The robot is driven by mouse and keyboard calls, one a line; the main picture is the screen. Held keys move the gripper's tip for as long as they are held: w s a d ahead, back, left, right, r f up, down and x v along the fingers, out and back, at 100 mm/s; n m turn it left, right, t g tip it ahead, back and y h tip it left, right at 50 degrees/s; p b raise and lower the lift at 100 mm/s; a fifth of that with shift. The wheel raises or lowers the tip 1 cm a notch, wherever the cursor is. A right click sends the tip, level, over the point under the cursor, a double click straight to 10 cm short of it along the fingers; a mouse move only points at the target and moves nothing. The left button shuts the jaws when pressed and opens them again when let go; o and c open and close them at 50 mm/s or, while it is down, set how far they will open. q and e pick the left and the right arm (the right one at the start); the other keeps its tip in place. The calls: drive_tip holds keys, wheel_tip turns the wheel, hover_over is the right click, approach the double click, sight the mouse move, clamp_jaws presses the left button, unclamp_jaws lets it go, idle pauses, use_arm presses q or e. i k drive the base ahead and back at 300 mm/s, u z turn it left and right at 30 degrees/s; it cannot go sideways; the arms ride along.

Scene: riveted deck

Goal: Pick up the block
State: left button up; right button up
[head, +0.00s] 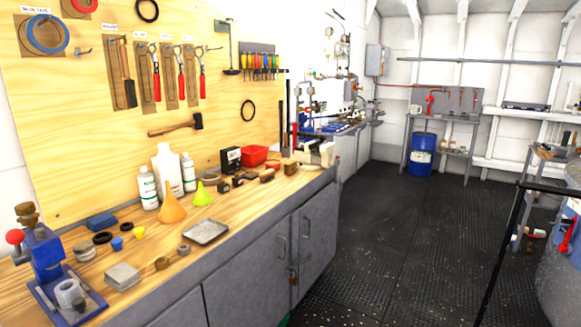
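Several block-like things stand on the wooden workbench (235,222), and I cannot tell which one is the task's block. A small tan block (290,167) is near the bench's far right end. A flat blue block (102,221) lies toward the back left. A pale grey square block or stack (122,277) sits near the front left edge. A few small dark brown pieces (223,187) lie in the middle. Neither of my grippers is in the head view.
A blue press tool (45,255), an orange funnel (171,203), a green funnel (202,195), white bottles (167,170), a metal tray (206,231) and a red bin (253,155) crowd the bench. The dark floor (400,240) is open; a black rail (502,250) stands right.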

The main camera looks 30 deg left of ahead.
sight(289, 167)
drive_tip(key=z, duration=0.8)
drive_tip(key=k, duration=1.05)
drive_tip(key=z, duration=0.2)
drive_tip(key=i, duration=2.2)
drive_tip(key=u, duration=0.85)
drive_tip(key=i, duration=2.05)
drive_tip(key=u, duration=1.5)
drive_tip(key=i, duration=1.2)
drive_tip(key=u, duration=1.6)
drive_tip(key=i, duration=0.45)
drive_tip(key=u, duration=0.5)
